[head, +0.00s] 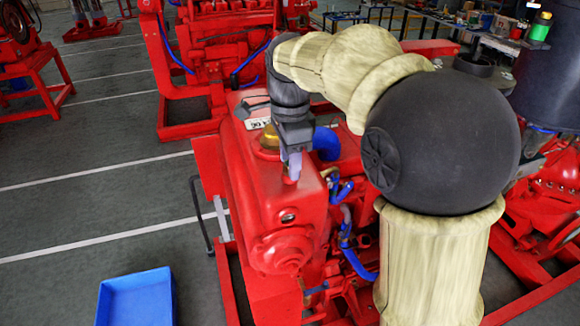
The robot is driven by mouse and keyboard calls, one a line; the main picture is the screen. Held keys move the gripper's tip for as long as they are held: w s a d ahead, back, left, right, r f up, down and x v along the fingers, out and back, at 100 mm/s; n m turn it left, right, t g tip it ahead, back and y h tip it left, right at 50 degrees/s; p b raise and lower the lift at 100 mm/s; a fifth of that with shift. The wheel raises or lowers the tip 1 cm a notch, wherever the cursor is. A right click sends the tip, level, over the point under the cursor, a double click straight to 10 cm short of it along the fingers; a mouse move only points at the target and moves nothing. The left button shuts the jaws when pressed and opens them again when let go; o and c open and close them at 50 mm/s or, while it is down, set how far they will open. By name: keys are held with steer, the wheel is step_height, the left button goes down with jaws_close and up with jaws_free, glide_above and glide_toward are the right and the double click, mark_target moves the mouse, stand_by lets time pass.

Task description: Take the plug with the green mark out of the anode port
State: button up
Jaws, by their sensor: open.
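My gripper (292,166) points down at the top of the red engine housing (251,190), its grey fingers open. The fingertips are at or just above the red top; I cannot tell if they touch anything. A small dark spot shows at the tips, perhaps a port, mostly covered by the fingers. I cannot make out a plug or a green mark there. A small round fitting with a pale centre (288,216) sits on the housing's front edge, below the gripper.
A blue tray (136,298) lies at lower left. More red machines (215,50) stand behind. The grey floor at left is mostly clear.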

steer(key=shift+c, duration=0.4)
jaws_close()
stand_by(0.4)
steer(key=n, duration=1)
steer(key=shift+r, duration=0.1)
steer(key=n, duration=0.6)
steer(key=shift+n, duration=0.4)
steer(key=n, duration=0.7)
